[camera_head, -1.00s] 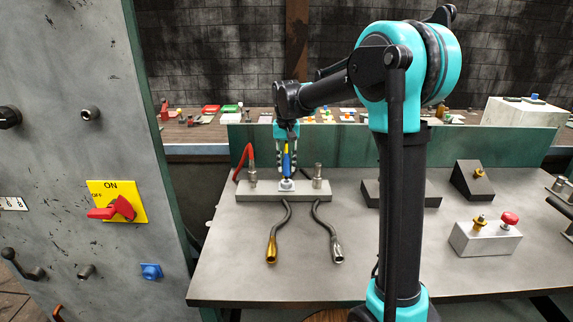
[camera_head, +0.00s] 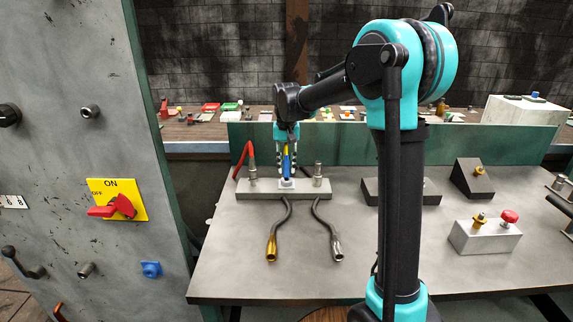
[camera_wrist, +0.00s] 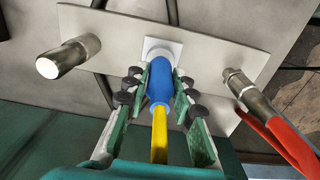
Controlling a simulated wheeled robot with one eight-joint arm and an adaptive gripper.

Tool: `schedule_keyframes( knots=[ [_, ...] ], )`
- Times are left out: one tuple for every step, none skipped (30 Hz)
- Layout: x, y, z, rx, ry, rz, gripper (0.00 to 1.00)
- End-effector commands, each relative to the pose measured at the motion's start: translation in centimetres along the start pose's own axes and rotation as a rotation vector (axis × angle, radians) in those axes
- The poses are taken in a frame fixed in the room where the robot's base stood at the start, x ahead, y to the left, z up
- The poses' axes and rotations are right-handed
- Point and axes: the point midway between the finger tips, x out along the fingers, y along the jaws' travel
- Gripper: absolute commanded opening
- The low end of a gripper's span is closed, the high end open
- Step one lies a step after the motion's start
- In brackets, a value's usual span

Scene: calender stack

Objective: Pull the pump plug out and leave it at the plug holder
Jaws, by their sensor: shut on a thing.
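The pump plug is a blue body (camera_wrist: 159,82) with a yellow cable or tail (camera_wrist: 160,135). It stands upright in a white socket (camera_wrist: 162,48) on a grey bar (camera_head: 216,191) on the bench. In the head view the plug (camera_head: 287,168) is mostly hidden by my fingers. My gripper (camera_head: 287,174) is above the bar, pointing down, shut on the plug, with one finger on each side of it (camera_wrist: 161,79). I see no gap between plug and socket. I cannot tell which thing is the plug holder.
A metal fitting with a red hose (camera_wrist: 245,92) and a bare metal fitting (camera_wrist: 68,57) flank the plug closely. Two dark hoses (camera_head: 272,250) (camera_head: 337,252) lie in front of the bar. A panel with a red switch (camera_head: 120,207) and a blue fitting (camera_head: 151,269) stands left.

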Motion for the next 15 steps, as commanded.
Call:
schedule_keyframes(
  knots=[
    [0.11, 0.00, 0.00, 0.000, 0.000, 0.000, 0.00],
    [0.16, 0.00, 0.00, 0.000, 0.000, 0.000, 0.00],
    [0.24, 0.00, 0.00, 0.000, 0.000, 0.000, 0.00],
    [0.30, 0.00, 0.00, 0.000, 0.000, 0.000, 0.00],
    [0.37, 0.00, 0.00, 0.000, 0.000, 0.000, 0.00],
    [0.45, 0.00, 0.01, 0.000, 0.000, 0.000, 0.00],
    [0.51, 0.00, 0.01, 0.000, 0.000, 0.000, 0.00],
    [0.57, 0.00, 0.02, 0.000, 0.000, 0.000, 0.00],
    [0.66, 0.00, 0.02, 0.000, 0.000, 0.000, 0.00],
    [0.72, 0.00, 0.02, 0.000, 0.000, 0.000, 0.00],
    [0.78, 0.00, 0.02, 0.000, 0.000, 0.000, 0.00],
    [0.86, 0.00, 0.02, 0.000, 0.000, 0.000, 0.00],
    [0.92, 0.00, 0.01, 0.000, 0.000, 0.000, 0.00],
    [0.97, 0.00, 0.01, 0.000, 0.000, 0.000, 0.00],
    [1.05, 0.00, 0.01, 0.000, 0.000, 0.000, 0.00]
  ],
)
